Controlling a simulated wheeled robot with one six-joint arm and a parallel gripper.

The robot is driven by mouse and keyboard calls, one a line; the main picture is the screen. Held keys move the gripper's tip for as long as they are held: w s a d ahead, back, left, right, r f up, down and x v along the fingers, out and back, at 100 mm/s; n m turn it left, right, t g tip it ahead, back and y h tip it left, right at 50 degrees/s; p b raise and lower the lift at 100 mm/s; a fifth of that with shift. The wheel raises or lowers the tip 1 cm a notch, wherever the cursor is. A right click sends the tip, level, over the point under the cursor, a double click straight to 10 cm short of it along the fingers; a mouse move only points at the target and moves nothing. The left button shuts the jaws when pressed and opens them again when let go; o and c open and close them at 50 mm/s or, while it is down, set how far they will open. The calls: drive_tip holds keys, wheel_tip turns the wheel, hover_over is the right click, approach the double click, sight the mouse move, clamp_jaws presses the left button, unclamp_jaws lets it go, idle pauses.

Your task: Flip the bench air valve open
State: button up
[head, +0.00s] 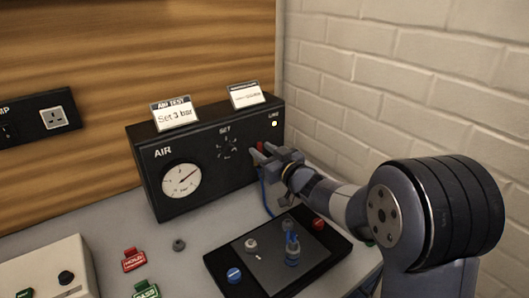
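The black air box (165,158) stands against the wooden panel, with a round gauge (181,179) on its front at left and a SET dial (228,149) in the middle. A small red part (261,146), perhaps the valve lever, shows at the box's right end below a lit lamp (275,124) marked LINE. My gripper (257,153) is right at this red part and hides most of it. I cannot tell whether the fingers touch it or how far apart they are.
A black tray (222,268) with a grey plate, a blue fitting (291,247) and knobs lies below my arm. A blue hose (266,195) runs down behind it. Red (134,259) and green (146,289) tags lie at left. A brick wall bounds the right.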

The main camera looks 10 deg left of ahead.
drive_tip(key=shift+d, duration=0.1)
drive_tip(key=b+v, duration=0.1)
drive_tip(key=v, duration=0.9)
drive_tip(key=shift+s+d, duration=0.25)
drive_tip(key=shift+s, duration=0.05)
drive_tip(key=shift+w, duration=0.1)
drive_tip(key=p+x, duration=0.1)
drive_tip(key=x, duration=1)
drive_tip(key=shift+a, duration=0.15)
drive_tip(key=shift+d+r+m+p, duration=0.1)
drive_tip(key=shift+d+m+p, duration=0.25)
drive_tip(key=shift+m+p, duration=0.35)
drive_tip(key=shift+b, duration=0.3)
